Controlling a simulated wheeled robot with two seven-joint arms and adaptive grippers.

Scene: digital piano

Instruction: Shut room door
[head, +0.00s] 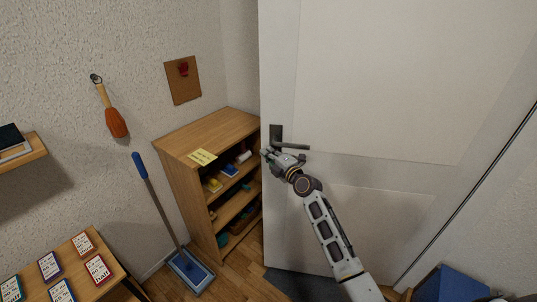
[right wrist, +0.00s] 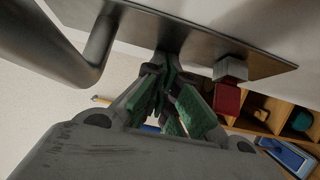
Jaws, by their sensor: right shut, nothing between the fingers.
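The white room door (head: 390,80) fills the right half of the head view. Its left edge stands in front of the shelf, so the door appears to be open. A dark metal handle plate (head: 276,132) with a lever (head: 294,147) sits near that edge. My right gripper (head: 267,154) is at the door's left edge, just below the plate and lever. In the right wrist view, its green-padded fingers (right wrist: 165,85) are shut and empty, close under the plate (right wrist: 190,40), with the lever (right wrist: 80,45) at upper left. I cannot tell whether they touch. My left gripper is out of view.
A wooden shelf (head: 208,133) with several small items stands left of the door. A blue mop (head: 190,268) leans on the wall. A table with cards (head: 85,262) is at lower left. A blue object (head: 450,285) lies at lower right. Wooden floor shows between mop and door.

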